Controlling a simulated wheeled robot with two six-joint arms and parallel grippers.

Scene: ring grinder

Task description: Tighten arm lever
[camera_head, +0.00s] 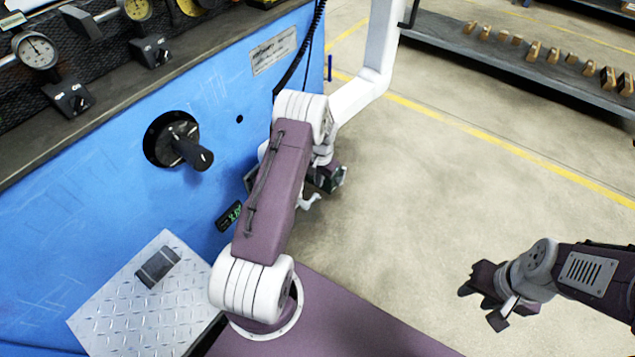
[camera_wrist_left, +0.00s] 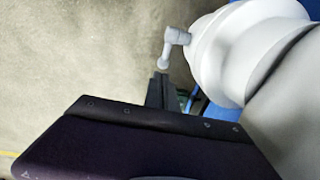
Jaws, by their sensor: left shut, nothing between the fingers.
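The arm lever (camera_wrist_left: 176,40) is a small grey L-shaped handle with a round knob end. It sticks out from a large white rounded joint (camera_wrist_left: 236,50) in the left wrist view. My left gripper (camera_wrist_left: 160,92) is shut and empty, its dark fingers just below the lever's knob; I cannot tell whether they touch it. In the head view my left gripper (camera_head: 328,178) is mostly hidden behind my purple forearm. A small pale piece below it (camera_head: 311,202) may be the lever. My right gripper (camera_head: 481,308) is open and empty over the floor at right.
A white bent machine arm (camera_head: 372,75) stands behind my left arm. The blue machine (camera_head: 90,220) has a black knob (camera_head: 185,145) and dial gauges (camera_head: 38,50). A diamond-plate step (camera_head: 140,310) is at lower left. A shelf (camera_head: 480,50) stands at the back; the floor is clear.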

